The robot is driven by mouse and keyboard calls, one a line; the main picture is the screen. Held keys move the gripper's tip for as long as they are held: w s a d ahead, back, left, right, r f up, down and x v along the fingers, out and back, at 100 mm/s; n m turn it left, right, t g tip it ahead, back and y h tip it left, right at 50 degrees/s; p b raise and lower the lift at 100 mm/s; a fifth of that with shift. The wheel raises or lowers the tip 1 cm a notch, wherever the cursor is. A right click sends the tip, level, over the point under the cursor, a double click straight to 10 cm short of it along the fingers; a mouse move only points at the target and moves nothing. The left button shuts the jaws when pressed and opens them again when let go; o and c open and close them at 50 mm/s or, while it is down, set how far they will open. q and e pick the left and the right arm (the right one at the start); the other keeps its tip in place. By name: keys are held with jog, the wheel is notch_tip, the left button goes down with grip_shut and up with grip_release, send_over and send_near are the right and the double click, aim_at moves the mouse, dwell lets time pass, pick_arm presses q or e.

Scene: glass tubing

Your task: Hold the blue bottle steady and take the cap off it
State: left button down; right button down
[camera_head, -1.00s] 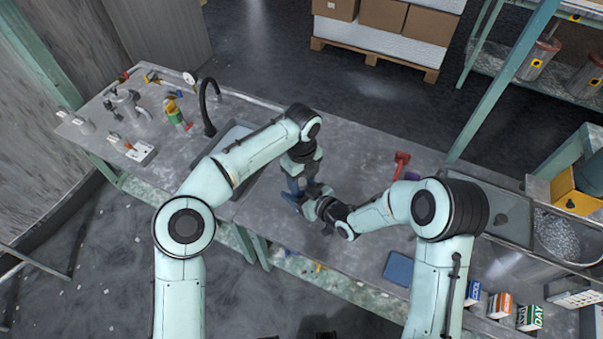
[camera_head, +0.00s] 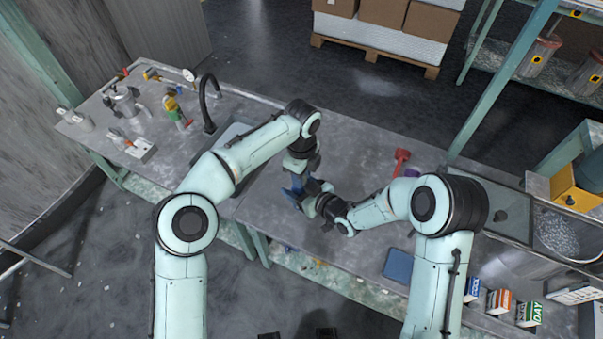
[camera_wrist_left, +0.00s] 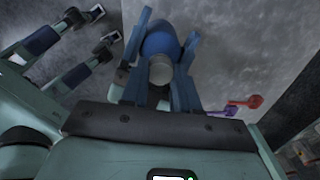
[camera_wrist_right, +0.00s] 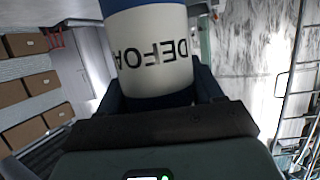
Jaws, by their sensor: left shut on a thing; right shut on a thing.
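The blue bottle (camera_head: 297,183) is between my two grippers above the bench; my arms hide most of it in the head view. My right gripper (camera_head: 312,200) is shut on its body. In the right wrist view the bottle's white label (camera_wrist_right: 150,52) fills the upper middle, lettering upside down. My left gripper (camera_head: 300,168) comes from above and is shut at the cap. In the left wrist view the pale grey cap (camera_wrist_left: 160,70) sits between blue fingers, in line with the blue bottle body (camera_wrist_left: 160,42). I cannot tell whether cap and bottle are apart.
A red tool (camera_head: 401,160) lies on the bench right of the grippers. A blue flat pad (camera_head: 398,265) and several small cartons (camera_head: 498,303) are at the front right. A black tap (camera_head: 208,100) and sink are at the left. The bench middle is mostly clear.

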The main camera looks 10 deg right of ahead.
pick_arm(q)
jog(key=c, duration=0.8)
grip_release()
jog(key=shift+c, duration=0.2)
jog(key=shift+r, duration=2.25)
